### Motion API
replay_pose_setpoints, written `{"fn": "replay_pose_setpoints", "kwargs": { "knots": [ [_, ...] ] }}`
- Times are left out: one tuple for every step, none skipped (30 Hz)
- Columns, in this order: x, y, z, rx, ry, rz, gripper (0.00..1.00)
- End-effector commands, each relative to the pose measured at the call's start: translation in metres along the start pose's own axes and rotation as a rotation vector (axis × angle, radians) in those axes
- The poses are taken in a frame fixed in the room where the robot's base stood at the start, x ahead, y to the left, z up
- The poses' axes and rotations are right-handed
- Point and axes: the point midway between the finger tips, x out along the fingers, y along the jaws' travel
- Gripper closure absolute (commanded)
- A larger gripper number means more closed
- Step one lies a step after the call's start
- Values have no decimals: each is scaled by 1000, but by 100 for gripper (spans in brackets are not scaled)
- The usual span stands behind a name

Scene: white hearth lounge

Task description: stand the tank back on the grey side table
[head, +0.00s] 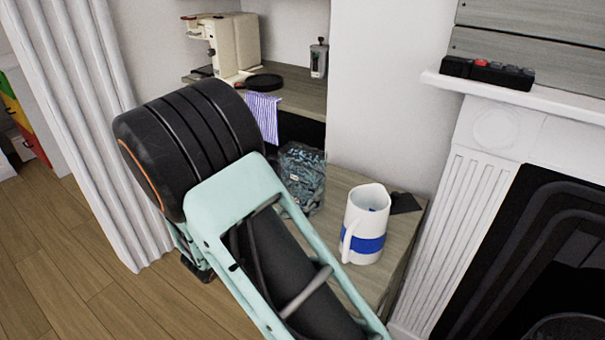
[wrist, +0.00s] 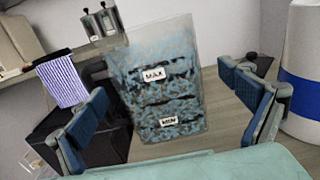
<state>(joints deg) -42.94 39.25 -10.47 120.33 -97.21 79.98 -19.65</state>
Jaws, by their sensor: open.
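The tank (head: 303,178) is a see-through, blue-black speckled container. In the head view it shows beside my arm, at the grey side table's (head: 338,185) left part; its lower left side is hidden by my arm. In the wrist view the tank (wrist: 165,85) shows MAX and MIN labels and looks upright, slightly tilted in the picture. My gripper (wrist: 168,90) is open, with one finger on each side of the tank in the picture and a visible gap to both. The tank seems to rest on the table, but its base contact is not clear.
A white mug with a blue band (head: 363,225) stands on the table right of the tank. A dark flat piece (head: 404,203) lies behind it. A shelf behind holds a cream coffee machine (head: 235,42), a black pan (head: 265,82) and a striped cloth (head: 263,117).

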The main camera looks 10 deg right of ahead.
Motion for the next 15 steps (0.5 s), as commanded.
{"fn": "replay_pose_setpoints", "kwargs": {
  "knots": [
    [-13,1,2,-1,1,4,3],
    [-20,1,2,-2,0,5,3],
    [-28,1,2,-1,1,4,3],
    [-34,1,2,-1,1,5,3],
    [-40,1,2,-2,0,4,3],
    [-47,0,2,-2,0,3,3],
    [-52,1,1,-2,0,4,3],
    [-57,1,1,-2,1,3,3],
    [-61,0,1,-2,0,2,3],
    [-65,0,1,-2,-1,1,3],
    [-68,0,1,-2,-1,1,3],
    [-71,0,1,-1,0,0,3],
    [-72,0,0,-1,0,0,3],
    [-74,0,0,-1,0,0,3],
    [-75,0,0,-1,0,0,3]
  ]
}}
